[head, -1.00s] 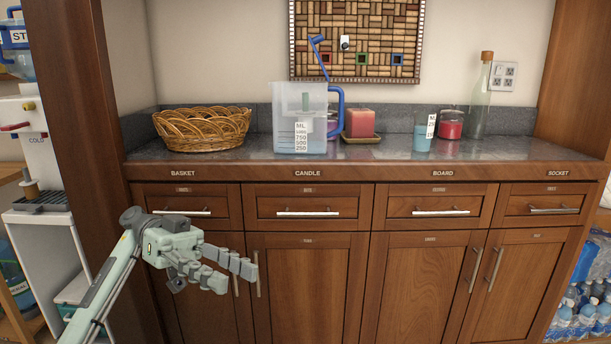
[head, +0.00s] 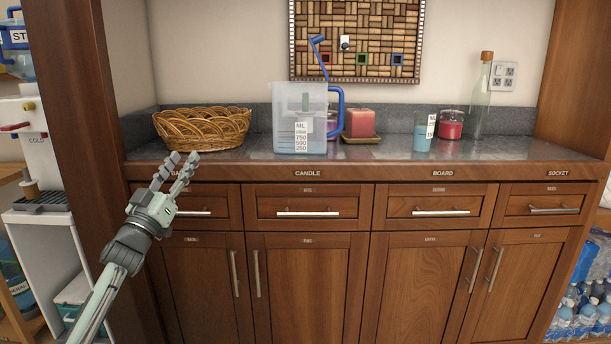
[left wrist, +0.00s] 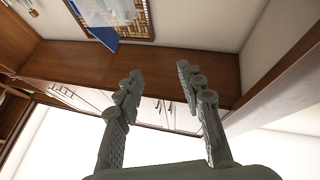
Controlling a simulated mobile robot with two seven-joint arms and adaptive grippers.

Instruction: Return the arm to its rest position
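My left gripper (head: 178,170) is raised in front of the cabinet's top-left drawer, with its fingers pointing up toward the counter edge below the basket. Its two fingers are spread apart with nothing between them. The left wrist view also shows the open gripper (left wrist: 167,105) with a clear gap between its fingers. The fingertips overlap the counter's front edge in the head view, and I cannot tell whether they touch it. My right gripper is not in view.
On the counter (head: 375,163) stand a wicker basket (head: 203,128), a measuring pitcher (head: 285,118), candles (head: 360,122), a blue cup (head: 422,138) and a glass bottle (head: 482,100). A water dispenser (head: 30,150) is at left. Bottled water (head: 580,315) is at lower right.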

